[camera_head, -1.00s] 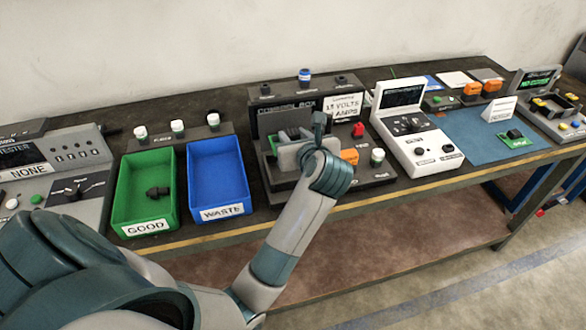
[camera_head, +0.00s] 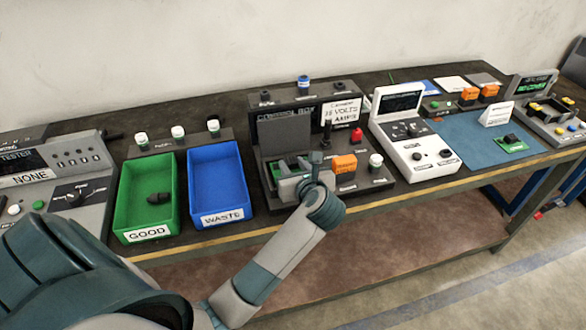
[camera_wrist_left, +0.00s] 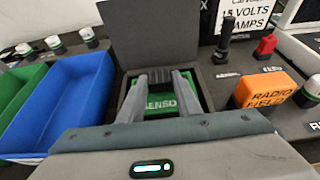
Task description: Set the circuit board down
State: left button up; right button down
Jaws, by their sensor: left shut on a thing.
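The green circuit board (camera_wrist_left: 170,103), with part of a white label, lies between the fingers of my left gripper (camera_wrist_left: 160,80) in the left wrist view. My left gripper (camera_head: 291,177) is shut on it, low over the dark open compartment of the control box (camera_head: 284,135). Green edges of the board (camera_head: 275,172) show around the fingers in the head view. The upright dark lid (camera_wrist_left: 150,35) stands just behind the fingertips. The fingers hide much of the board, and I cannot tell whether it touches the compartment floor. My right gripper is not in view.
A blue waste bin (camera_head: 218,182) and a green good bin (camera_head: 145,195) stand left of the box. An orange block (camera_head: 344,165), a black lever (camera_head: 327,131) and a red knob (camera_head: 356,135) sit close on the right. Another green board (camera_head: 512,143) lies on the blue mat (camera_head: 465,140).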

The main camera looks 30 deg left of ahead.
pick_arm(q)
jog(key=shift+f, duration=0.85)
jog(key=shift+f, duration=0.4)
jog(key=shift+f+b, duration=0.2)
jog(key=shift+b, duration=0.2)
jog(key=o, duration=1.2)
